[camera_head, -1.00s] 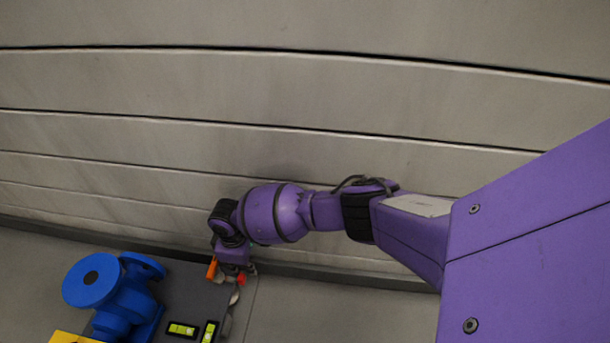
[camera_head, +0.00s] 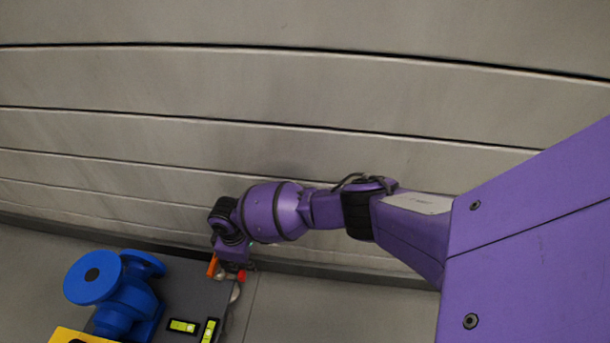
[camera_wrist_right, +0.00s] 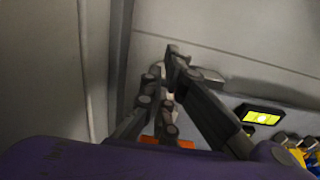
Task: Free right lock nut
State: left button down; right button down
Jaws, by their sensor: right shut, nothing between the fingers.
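My right gripper (camera_head: 232,275) is at the end of the purple arm, over the far right corner of the dark skid plate (camera_head: 195,290). In the right wrist view its dark fingers (camera_wrist_right: 172,72) converge, shut with nothing between them. An orange part (camera_head: 212,266) shows beside the gripper, and an orange patch also shows in the wrist view (camera_wrist_right: 165,142) behind the finger links. A small red part (camera_head: 241,276) and a pale metal part (camera_head: 236,292) lie close by at the plate's right edge. I cannot pick out the right lock nut for sure. My left gripper is out of view.
A blue pump-like body (camera_head: 118,295) stands on the plate at left, with a yellow part (camera_head: 72,337) in front. Two spirit levels (camera_head: 184,326) (camera_head: 209,331) lie on the plate. A panelled grey wall (camera_head: 300,90) rises behind. Floor to the right is clear.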

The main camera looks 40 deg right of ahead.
aim_at(241, 277)
jog(key=shift+s+a+r+p, duration=0.15)
jog(key=shift+s+a+p, duration=0.3)
jog(key=shift+s+p, duration=0.15)
jog(key=shift+s+a+p, duration=0.5)
jog(key=shift+a+p, duration=0.1)
jog(key=shift+a, duration=0.15)
jog(key=shift+s+a, duration=0.1)
jog(key=shift+a, duration=0.05)
